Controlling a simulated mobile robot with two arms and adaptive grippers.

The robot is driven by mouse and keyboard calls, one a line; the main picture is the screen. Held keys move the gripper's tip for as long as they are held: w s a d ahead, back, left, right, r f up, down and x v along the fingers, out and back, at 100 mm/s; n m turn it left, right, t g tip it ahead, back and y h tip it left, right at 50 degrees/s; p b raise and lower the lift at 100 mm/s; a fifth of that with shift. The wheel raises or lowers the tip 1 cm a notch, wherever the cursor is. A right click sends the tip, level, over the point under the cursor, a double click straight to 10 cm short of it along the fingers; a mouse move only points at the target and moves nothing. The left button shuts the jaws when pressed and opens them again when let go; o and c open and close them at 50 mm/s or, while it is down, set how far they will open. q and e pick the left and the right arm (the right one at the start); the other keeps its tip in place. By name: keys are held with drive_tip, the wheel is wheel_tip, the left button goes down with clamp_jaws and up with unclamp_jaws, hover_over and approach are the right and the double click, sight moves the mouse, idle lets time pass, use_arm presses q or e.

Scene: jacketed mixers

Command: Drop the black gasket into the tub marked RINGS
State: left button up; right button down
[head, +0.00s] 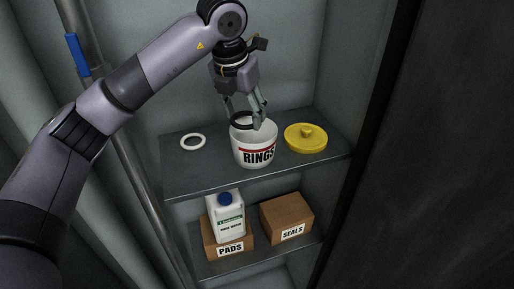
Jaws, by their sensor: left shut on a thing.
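The white tub marked RINGS (254,153) stands on the upper shelf in the head view, its mouth open. My left gripper (252,118) comes down from above to the tub's mouth. It is shut on the black gasket (237,120), a dark ring seen at the mouth near the rim. The fingers partly hide the gasket and the tub's opening. I cannot tell whether the gasket is above the rim or a little inside it. My right gripper is not in view.
A white ring (193,141) lies left of the tub, and a yellow lid (306,138) lies right of it. The lower shelf holds boxes marked PADS (230,251) and SEALS (287,217), and a white bottle (228,218) with a blue cap. A dark panel (430,150) stands at right.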

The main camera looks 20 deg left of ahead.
use_arm(q)
drive_tip(key=shift+f, duration=0.8)
drive_tip(key=o, duration=0.8)
drive_tip(key=shift+o, duration=0.2)
drive_tip(key=v, duration=1.2)
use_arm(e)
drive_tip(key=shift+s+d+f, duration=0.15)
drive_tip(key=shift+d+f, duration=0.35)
